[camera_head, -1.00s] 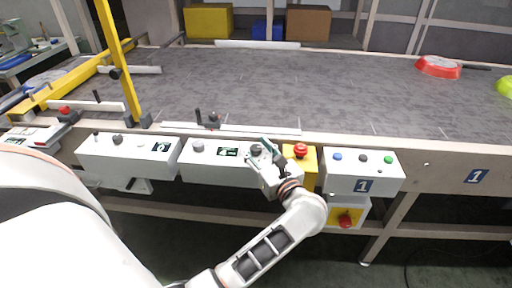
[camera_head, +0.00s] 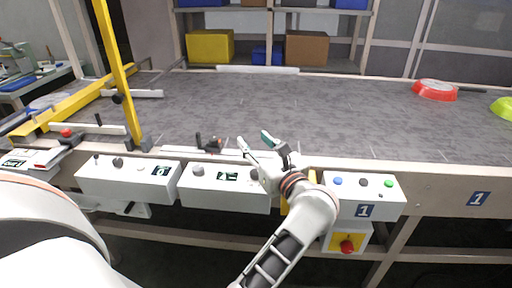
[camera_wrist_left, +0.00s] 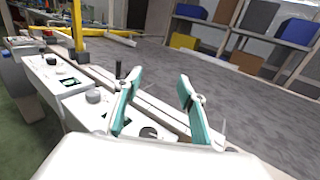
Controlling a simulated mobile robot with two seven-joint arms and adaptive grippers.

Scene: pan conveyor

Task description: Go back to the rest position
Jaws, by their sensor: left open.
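My left gripper (camera_head: 256,142) is open and empty in the head view. It is raised over the front edge of the conveyor, just above the white control boxes. Its two teal-padded fingers also show spread apart in the left wrist view (camera_wrist_left: 160,102), with nothing between them. My right gripper is not in these views.
White control boxes (camera_head: 225,200) with knobs line the front of the grey conveyor belt (camera_head: 300,100). A red pan (camera_head: 435,92) and a yellow-green pan (camera_head: 504,106) lie at the right. A yellow post (camera_head: 118,70) stands at the left.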

